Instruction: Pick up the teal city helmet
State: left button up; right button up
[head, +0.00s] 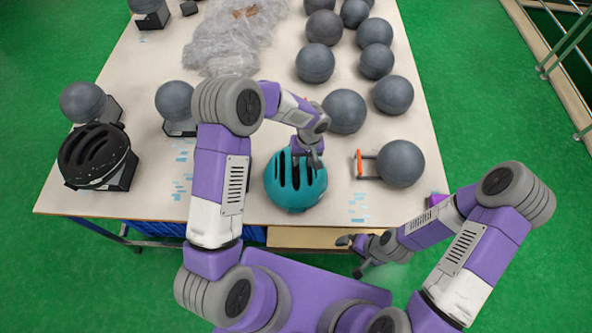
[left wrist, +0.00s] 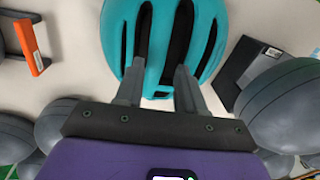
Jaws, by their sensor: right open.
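The teal city helmet (head: 291,190), a rounded shell with long dark vents, is near the table's front edge. My left gripper (head: 312,160) is at the helmet's far upper side, pointing down at it. In the left wrist view my left gripper (left wrist: 160,72) has its two fingers apart, with the teal helmet (left wrist: 114,35) and its vents between and beyond them. Whether the fingers press on the shell cannot be seen. My right gripper (head: 350,255) is open and empty, low in front of the table's front edge.
A black helmet (head: 95,155) sits on a dark stand at the left. Grey balls (head: 346,111) stand right of and behind the teal helmet. An orange-ended bracket (head: 361,164) is beside one ball. Crumpled clear plastic (head: 235,42) lies at the back.

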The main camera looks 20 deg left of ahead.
aim_at(303, 164)
pick_arm(q)
jog(key=f, duration=0.4)
jog(key=shift+w+a+f, duration=0.1)
jog(key=shift+w+f, duration=0.1)
jog(key=shift+w, duration=0.2)
jog(key=shift+s+f, duration=0.1)
jog(key=shift+f, duration=0.05)
jog(key=shift+s, duration=0.1)
jog(key=shift+c, duration=0.3)
grip_shut()
